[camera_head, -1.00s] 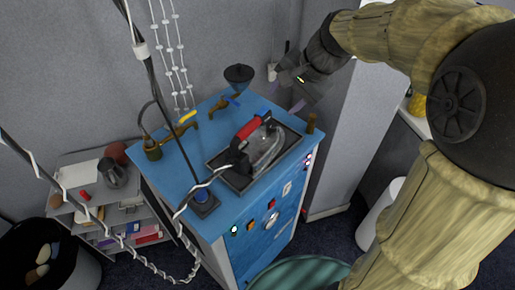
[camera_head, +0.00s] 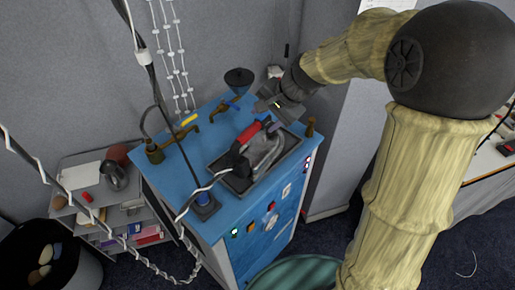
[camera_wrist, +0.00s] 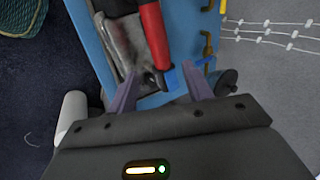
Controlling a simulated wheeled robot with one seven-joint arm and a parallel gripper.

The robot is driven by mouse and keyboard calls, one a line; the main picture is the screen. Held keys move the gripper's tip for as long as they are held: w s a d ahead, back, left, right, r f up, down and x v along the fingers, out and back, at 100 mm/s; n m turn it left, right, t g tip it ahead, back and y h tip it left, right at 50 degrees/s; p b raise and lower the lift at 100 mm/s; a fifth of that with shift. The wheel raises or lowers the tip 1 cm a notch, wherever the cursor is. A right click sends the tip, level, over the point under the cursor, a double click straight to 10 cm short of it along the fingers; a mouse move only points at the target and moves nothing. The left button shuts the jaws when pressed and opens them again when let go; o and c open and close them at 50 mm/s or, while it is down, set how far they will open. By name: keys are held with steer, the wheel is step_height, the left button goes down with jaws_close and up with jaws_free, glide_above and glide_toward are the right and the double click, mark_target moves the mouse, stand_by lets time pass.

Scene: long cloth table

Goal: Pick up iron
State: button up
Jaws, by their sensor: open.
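The iron (camera_head: 262,150) has a grey metal body and a red handle (camera_head: 249,131). It rests in a dark tray (camera_head: 229,180) on top of a blue cabinet (camera_head: 186,172). In the wrist view the iron's red handle (camera_wrist: 155,37) runs up from between the fingertips, with the grey body (camera_wrist: 122,45) to its left. My gripper (camera_head: 268,113) is over the back right part of the cabinet top, close to the rear end of the iron. In the wrist view my gripper (camera_wrist: 160,80) is open, its two fingers apart and nothing held between them.
Brass taps (camera_head: 154,152) and a black funnel (camera_head: 239,76) stand along the cabinet's back edge. A shelf (camera_head: 70,212) and a dark bin (camera_head: 45,262) are at left. A grey wall stands behind.

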mark_target(255, 126)
steer(key=shift+x, duration=1.6)
steer(key=shift+p+x, duration=1.25)
steer(key=shift+x, duration=1.35)
steer(key=shift+r, duration=0.1)
steer(key=c, duration=1)
steer(key=shift+w+r, duration=0.1)
steer(key=shift+w, duration=0.05)
jaws_close()
